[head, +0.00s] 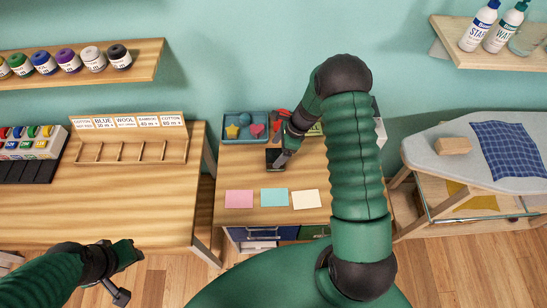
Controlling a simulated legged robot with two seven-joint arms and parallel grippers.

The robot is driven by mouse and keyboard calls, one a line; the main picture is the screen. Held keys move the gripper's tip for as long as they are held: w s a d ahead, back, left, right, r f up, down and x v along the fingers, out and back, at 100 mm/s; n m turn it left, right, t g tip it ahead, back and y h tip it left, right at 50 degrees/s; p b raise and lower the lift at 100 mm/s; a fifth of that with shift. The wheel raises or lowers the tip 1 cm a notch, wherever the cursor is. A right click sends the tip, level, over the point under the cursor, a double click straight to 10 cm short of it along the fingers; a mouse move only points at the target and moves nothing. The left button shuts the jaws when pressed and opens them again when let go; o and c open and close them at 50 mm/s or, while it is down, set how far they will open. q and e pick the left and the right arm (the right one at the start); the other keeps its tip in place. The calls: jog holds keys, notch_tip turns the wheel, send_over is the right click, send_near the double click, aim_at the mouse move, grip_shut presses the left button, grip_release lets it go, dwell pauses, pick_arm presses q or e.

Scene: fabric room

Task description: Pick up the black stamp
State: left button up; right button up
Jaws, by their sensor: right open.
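A small black block (273,154), which looks like the black stamp, is on the wooden desk (235,176) just in front of the blue tray. My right gripper (281,160) points down at its right side and partly covers it. The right gripper is open; I cannot tell whether its fingers touch the block. My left gripper (124,273) is low at the left, in front of the left table and far from the block.
The blue tray (233,138) holds coloured shapes. Pink (239,199), teal (274,197) and cream (306,199) cards lie along the desk's front. A left table (120,205) holds a wooden rack; an ironing board (420,158) stands right. My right arm hides part of the desk.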

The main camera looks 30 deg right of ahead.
jog(key=shift+a+f, duration=0.25)
jog(key=shift+f, duration=0.65)
jog(key=x, duration=0.1)
jog(key=p+x, duration=0.1)
jog(key=x, duration=0.1)
jog(key=d+x, duration=0.1)
jog(key=x, duration=0.1)
jog(key=shift+w+a+f+p, duration=0.1)
jog(key=shift+a+f+p, duration=0.05)
jog(key=shift+f+p, duration=0.2)
jog(key=shift+a, duration=0.15)
jog(key=shift+a+r, duration=0.1)
jog(key=c, duration=0.9)
pick_arm(q)
jog(key=shift+s+d+r, duration=0.15)
jog(key=shift+r, duration=0.35)
jog(key=shift+s+d+r, duration=0.1)
jog(key=shift+r, duration=0.35)
pick_arm(e)
jog(key=c, duration=0.6)
